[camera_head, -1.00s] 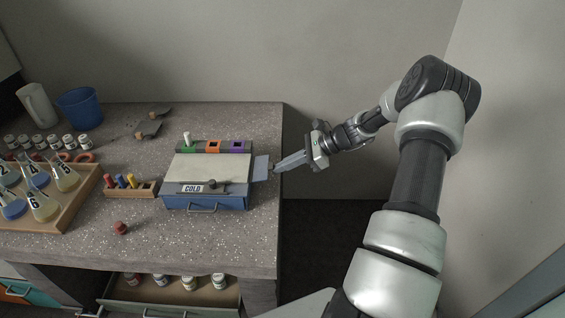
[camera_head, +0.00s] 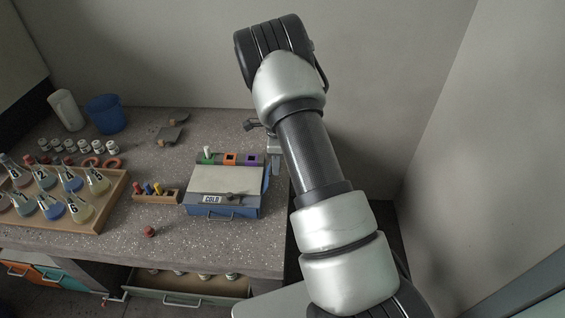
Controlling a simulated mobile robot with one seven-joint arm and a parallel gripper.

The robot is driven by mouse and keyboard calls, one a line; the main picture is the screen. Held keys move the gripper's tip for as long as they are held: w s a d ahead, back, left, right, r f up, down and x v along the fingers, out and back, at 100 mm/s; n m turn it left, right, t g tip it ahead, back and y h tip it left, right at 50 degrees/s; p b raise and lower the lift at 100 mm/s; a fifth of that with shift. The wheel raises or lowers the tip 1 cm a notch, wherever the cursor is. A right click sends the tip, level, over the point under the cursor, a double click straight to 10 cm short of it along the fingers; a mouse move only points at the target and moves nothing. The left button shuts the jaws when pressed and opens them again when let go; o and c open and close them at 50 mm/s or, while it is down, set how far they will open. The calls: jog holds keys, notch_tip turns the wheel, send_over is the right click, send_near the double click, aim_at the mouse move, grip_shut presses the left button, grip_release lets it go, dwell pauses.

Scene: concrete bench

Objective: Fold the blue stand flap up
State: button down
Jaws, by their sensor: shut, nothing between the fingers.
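The blue COLD box (camera_head: 234,211) stands on the bench with its pale lid (camera_head: 222,179) down. The blue stand flap (camera_head: 266,179) is at the box's right side and shows as a narrow bluish strip, seemingly tilted up. Its exact angle is hard to tell. My gripper (camera_head: 274,163) is at the right edge of the bench, close beside the flap, shut and empty. My arm hides part of it, and I cannot tell whether its fingertips touch the flap.
Green, orange and purple holders (camera_head: 230,159) stand behind the lid. A small wooden rack (camera_head: 156,196), a red stopper (camera_head: 149,231) and a wooden tray (camera_head: 116,201) of flasks are left. An open drawer (camera_head: 190,289) juts out below the bench.

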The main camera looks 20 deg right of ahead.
jog(key=a+h, duration=0.1)
jog(key=h, duration=0.1)
jog(key=w+a+g+h, duration=0.1)
jog(key=shift+a+r, duration=0.3)
jog(key=shift+w+a+r+b, duration=0.1)
jog(key=shift+w+a+b, duration=0.05)
jog(key=shift+a+b, duration=0.25)
jog(key=shift+a, duration=0.25)
jog(key=shift+d, duration=0.1)
jog(key=shift+d, duration=0.3)
jog(key=s+d+b, duration=0.1)
jog(key=d, duration=0.2)
jog(key=s+d+r+v, duration=0.1)
jog(key=d+v, duration=0.1)
jog(key=v, duration=0.7)
send_over(269, 172)
jog(key=shift+a, duration=0.2)
